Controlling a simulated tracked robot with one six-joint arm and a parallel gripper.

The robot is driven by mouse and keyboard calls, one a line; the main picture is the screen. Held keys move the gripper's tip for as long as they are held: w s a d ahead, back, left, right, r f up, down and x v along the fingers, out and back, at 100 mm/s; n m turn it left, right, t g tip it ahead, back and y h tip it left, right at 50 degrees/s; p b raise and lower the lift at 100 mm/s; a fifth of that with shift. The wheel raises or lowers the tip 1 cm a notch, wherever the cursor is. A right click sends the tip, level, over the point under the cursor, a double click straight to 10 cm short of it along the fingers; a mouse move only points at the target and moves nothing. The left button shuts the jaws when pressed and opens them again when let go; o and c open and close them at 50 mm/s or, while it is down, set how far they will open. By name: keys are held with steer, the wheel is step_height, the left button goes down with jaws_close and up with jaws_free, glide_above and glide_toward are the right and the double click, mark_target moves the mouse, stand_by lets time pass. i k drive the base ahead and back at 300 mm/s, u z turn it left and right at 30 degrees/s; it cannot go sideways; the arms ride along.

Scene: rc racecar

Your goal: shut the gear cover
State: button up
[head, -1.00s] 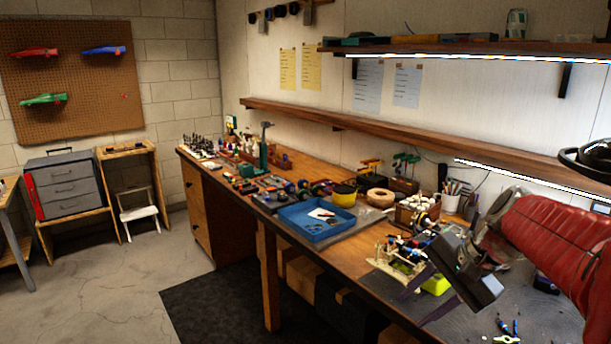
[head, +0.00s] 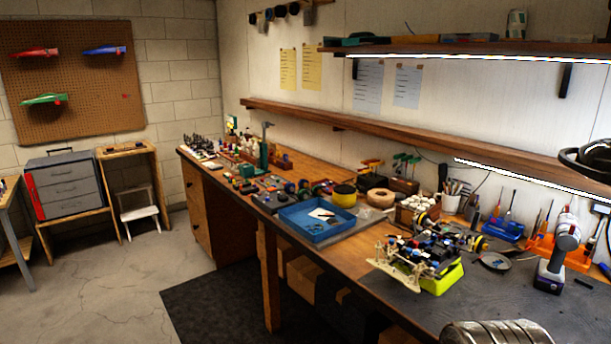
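The RC car chassis (head: 428,252) sits on a bright yellow-green stand (head: 447,280) on the workbench, right of centre. It has a cream-coloured bumper end towards the front left, with blue, red and black parts on top. The gear cover is too small to make out, so I cannot tell whether it is open or shut. My gripper is not in view. A grey ribbed part, likely of my arm, shows at the bottom right edge, apart from the car in the picture.
A blue tray (head: 290,213) and a yellow-and-black tub (head: 343,196) lie left of the car. A cordless drill (head: 560,250), a round dish (head: 495,262) and a blue holder (head: 503,231) stand to the right. The dark mat (head: 395,302) in front of the car is clear.

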mark_target(476, 219)
steer(key=u, duration=0.45)
steer(key=i, duration=0.75)
steer(key=u, duration=0.4)
steer(key=i, duration=0.7)
steer(key=z, duration=0.5)
steer(key=i, duration=0.9)
steer(key=z, duration=0.6)
